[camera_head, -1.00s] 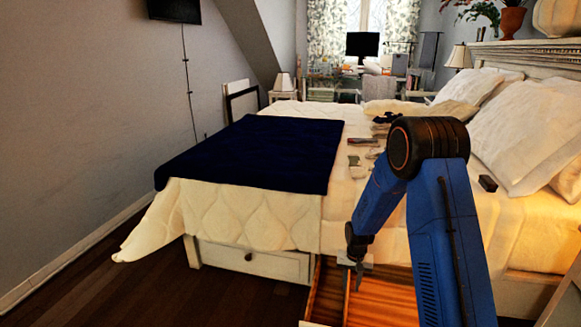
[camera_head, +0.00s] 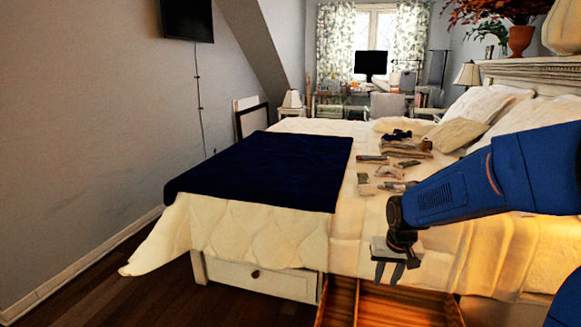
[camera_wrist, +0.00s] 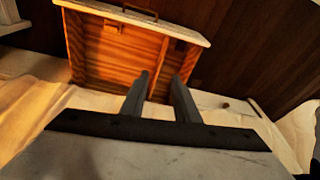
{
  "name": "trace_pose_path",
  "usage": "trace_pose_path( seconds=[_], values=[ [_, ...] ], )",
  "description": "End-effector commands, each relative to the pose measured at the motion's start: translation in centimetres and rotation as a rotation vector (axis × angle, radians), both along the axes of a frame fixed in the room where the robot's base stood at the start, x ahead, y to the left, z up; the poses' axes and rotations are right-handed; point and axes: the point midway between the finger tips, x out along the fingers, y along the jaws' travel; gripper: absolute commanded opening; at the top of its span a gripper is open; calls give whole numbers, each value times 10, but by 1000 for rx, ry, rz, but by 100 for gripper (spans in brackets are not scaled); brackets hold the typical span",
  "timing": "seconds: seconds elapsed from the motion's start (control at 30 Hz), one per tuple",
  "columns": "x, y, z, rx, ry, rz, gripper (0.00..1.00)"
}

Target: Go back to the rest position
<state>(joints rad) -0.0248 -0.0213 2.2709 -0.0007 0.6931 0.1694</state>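My gripper (camera_head: 390,272) hangs in front of the bed's side, above the open drawer (camera_head: 340,300). In the wrist view my gripper (camera_wrist: 166,84) shows two fingers apart with nothing between them, so it is open and empty. My blue arm reaches in from the right in the head view and hides part of the bed.
The bed (camera_head: 260,235) carries a dark blue blanket (camera_head: 265,170), several small items (camera_head: 385,172) and pillows (camera_head: 485,110). A closed drawer (camera_head: 260,280) sits left of the open one. Dark wooden floor (camera_head: 150,295) is free at the left.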

Motion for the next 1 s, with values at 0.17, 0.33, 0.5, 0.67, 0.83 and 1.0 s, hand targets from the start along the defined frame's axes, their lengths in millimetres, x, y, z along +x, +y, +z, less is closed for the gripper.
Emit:
trace_pose_path(
  seconds=[0.17,0.33,0.5,0.67,0.83,1.0],
  values=[
    [-39,-2,34,-4,-35,21,28],
    [-76,-5,58,-10,-66,41,28],
    [-114,-6,78,-16,-97,60,28],
    [-151,-8,92,-22,-125,79,28],
    [-189,-10,102,-30,-155,98,28],
    [-227,-11,107,-38,-183,116,28]
  ],
)
